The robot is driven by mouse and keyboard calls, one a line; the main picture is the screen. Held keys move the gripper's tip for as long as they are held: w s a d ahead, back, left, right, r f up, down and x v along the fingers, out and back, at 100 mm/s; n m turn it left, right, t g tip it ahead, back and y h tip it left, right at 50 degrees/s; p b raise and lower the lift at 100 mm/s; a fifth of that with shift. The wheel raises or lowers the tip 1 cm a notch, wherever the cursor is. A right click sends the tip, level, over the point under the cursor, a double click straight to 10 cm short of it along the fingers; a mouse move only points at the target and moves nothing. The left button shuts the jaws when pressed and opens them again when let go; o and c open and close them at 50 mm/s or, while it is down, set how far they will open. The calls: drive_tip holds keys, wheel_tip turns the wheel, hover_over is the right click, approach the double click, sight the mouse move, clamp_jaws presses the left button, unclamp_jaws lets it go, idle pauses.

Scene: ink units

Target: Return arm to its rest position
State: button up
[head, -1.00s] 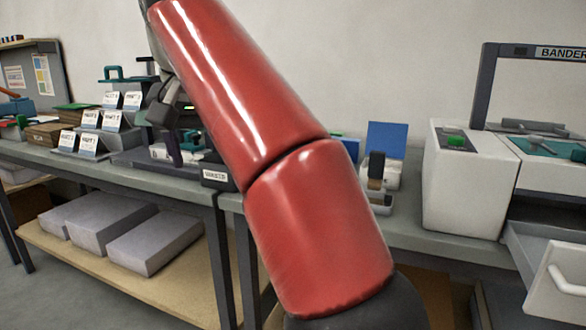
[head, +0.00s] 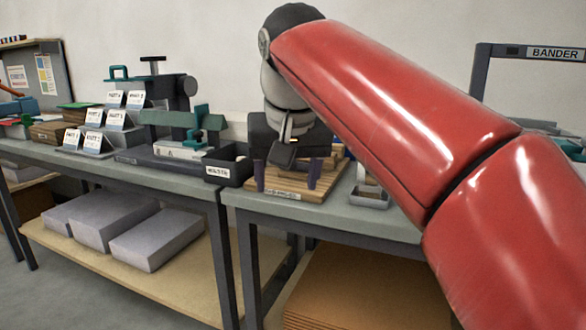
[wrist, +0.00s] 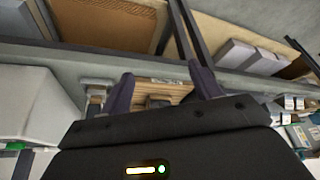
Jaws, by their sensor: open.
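My gripper (head: 287,178) is open, its two dark fingers pointing down over a wooden board (head: 300,186) on the right-hand bench. I see nothing held between the fingers. In the wrist view the fingers (wrist: 163,92) stand apart with the slatted wooden board (wrist: 168,91) beyond them. Whether the fingertips touch anything on the board I cannot tell. My red arm reaches in from the lower right and hides part of the right bench.
Left of my gripper are a dark labelled bin (head: 228,168) and a teal-and-grey press (head: 175,125). Several name cards (head: 92,140) stand farther left. A small grey tray (head: 370,196) sits right of the board. Grey paper stacks (head: 155,240) lie on the lower shelf.

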drive_tip(key=s+d+f, duration=0.8)
drive_tip(key=f, duration=0.4)
drive_tip(key=s+d+f+m, duration=0.1)
drive_tip(key=s+d+f, duration=0.7)
drive_tip(key=f, duration=0.5)
drive_tip(key=shift+s+d+f+m+t+h, duration=0.2)
drive_tip(key=shift+s+m+t+h, duration=0.1)
drive_tip(key=shift+s+t+h, duration=0.1)
